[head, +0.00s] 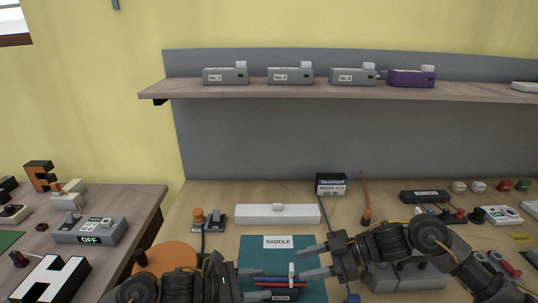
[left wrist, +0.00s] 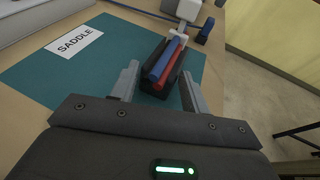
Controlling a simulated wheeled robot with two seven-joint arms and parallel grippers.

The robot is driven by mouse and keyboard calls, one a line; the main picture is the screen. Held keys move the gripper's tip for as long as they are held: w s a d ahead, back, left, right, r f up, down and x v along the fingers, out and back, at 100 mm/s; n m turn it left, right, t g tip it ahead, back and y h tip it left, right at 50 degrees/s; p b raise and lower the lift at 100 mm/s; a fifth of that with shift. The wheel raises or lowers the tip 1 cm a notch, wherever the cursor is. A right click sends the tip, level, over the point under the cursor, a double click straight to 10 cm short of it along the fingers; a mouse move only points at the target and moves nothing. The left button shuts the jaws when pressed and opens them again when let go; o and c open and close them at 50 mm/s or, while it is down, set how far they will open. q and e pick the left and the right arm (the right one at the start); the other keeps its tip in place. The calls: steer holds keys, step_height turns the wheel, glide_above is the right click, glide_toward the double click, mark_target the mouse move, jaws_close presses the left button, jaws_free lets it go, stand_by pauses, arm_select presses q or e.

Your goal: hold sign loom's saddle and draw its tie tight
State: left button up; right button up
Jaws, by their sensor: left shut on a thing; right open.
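The black saddle (left wrist: 157,88) sits on a teal mat (left wrist: 45,75) labelled SADDLE. The red and blue wires of the sign loom (left wrist: 166,62) lie along it. My left gripper (left wrist: 160,86) has one finger on each side of the saddle and is shut on it. The white tie (head: 291,272) stands up at the loom, at the saddle's far end in the left wrist view (left wrist: 179,36). My right gripper (head: 308,261) is open, its two fingers pointing left towards the tie, with no visible hold on it. My left arm hides part of the mat in the head view.
A white box (head: 277,214) and a black power supply (head: 331,185) stand behind the mat. An orange disc (head: 165,258) lies left of it. A grey block (head: 410,276) stands under my right arm. A shelf (head: 300,90) with several grey units runs above.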

mark_target(292, 266)
steer(key=shift+x, duration=2.35)
